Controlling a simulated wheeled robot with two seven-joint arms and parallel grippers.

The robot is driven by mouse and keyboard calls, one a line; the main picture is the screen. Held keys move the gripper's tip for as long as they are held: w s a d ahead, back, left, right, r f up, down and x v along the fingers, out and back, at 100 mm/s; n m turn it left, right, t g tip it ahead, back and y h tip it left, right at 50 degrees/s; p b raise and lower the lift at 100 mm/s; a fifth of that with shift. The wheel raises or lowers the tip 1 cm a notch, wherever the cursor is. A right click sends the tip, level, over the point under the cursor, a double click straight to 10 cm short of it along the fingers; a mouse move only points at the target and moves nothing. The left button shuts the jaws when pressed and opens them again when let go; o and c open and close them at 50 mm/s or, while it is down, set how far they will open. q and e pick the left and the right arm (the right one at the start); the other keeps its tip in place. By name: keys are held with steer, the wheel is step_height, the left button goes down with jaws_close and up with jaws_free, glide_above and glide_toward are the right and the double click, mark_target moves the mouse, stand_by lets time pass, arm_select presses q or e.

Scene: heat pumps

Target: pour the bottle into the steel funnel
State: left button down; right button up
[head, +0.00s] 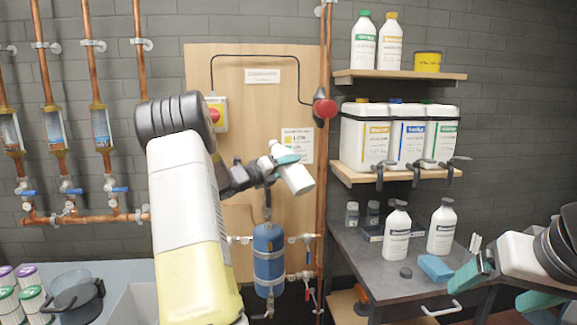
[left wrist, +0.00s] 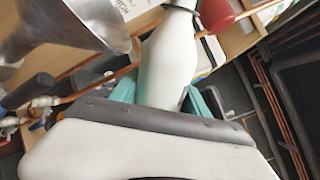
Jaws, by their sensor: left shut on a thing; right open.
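My left gripper (head: 287,161) is shut around a white bottle (head: 297,180), held tilted in the air in front of the wooden panel. In the left wrist view the bottle (left wrist: 168,60) rises between the teal fingers (left wrist: 160,98) and narrows toward a dark-ringed neck at the top edge. The steel funnel (left wrist: 85,22) is at the upper left of that view, beside the bottle with a small gap in the picture. In the head view the funnel is hard to make out behind my gripper. My right gripper (head: 495,290) is open and empty at the lower right.
A blue vessel (head: 268,255) hangs on pipes below the left gripper. A vertical copper pipe (head: 323,130) and red knob (head: 325,108) stand close right of the bottle. The dark bench (head: 375,265) holds two white bottles (head: 397,232), a loose cap (head: 405,272) and a blue sponge (head: 436,268).

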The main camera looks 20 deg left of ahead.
arm_select(q)
steer(key=shift+s+d+n+p, duration=0.25)
steer(key=shift+d+n+p, duration=0.25)
steer(key=shift+n, duration=0.6)
stand_by(0.3)
steer(key=shift+s+d+r+n, duration=0.1)
steer(key=shift+d+r+n, duration=0.1)
steer(key=shift+r+n, duration=0.75)
